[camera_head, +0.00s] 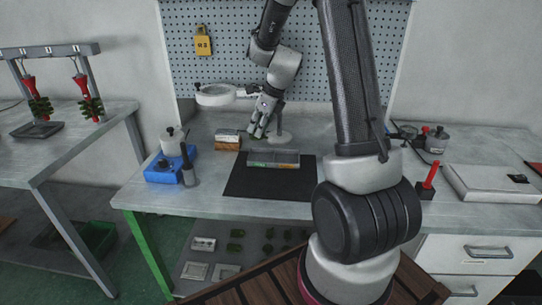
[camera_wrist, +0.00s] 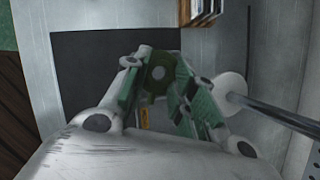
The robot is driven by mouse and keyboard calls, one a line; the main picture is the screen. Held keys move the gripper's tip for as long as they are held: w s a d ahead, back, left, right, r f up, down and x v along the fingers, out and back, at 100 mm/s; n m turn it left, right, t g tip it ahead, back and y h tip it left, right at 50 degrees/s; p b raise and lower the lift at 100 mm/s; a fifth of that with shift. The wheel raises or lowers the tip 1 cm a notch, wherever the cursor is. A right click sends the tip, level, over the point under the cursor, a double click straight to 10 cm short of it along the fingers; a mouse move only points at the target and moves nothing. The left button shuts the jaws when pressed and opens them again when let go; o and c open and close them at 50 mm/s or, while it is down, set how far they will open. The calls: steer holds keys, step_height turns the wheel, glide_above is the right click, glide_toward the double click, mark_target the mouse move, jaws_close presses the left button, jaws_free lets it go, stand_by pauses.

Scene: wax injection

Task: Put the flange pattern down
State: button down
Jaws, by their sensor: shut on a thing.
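The flange pattern (camera_wrist: 158,72) is a dark green piece with a round centre. In the wrist view it sits between the fingertips of my gripper (camera_wrist: 160,78), which is shut on it. The fingers hide part of it. In the head view my gripper (camera_head: 262,122) points down near the back of the bench, beside the magnifier lamp. The pattern is too small to make out clearly there. The dark mat (camera_head: 241,184) lies in front of my gripper and also shows below it in the wrist view (camera_wrist: 80,60). I cannot tell whether the pattern touches anything below.
A long mould block (camera_head: 273,159) lies on the mat, and a smaller block (camera_head: 228,141) stands behind it. The magnifier lamp (camera_head: 216,95) is close to my gripper. A blue-based pot (camera_head: 164,169) stands left. The front of the mat is clear.

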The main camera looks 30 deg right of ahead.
mark_target(263, 134)
steer(key=shift+m, duration=0.5)
steer(key=f, duration=0.2)
steer(key=d+f, duration=0.1)
steer(key=f, duration=0.2)
steer(key=shift+w+d, duration=0.1)
steer(key=shift+w, duration=0.1)
steer(key=shift+f, duration=2.3)
steer(key=shift+f, duration=0.15)
steer(key=c, duration=1.2)
jaws_free()
steer(key=shift+o, duration=0.2)
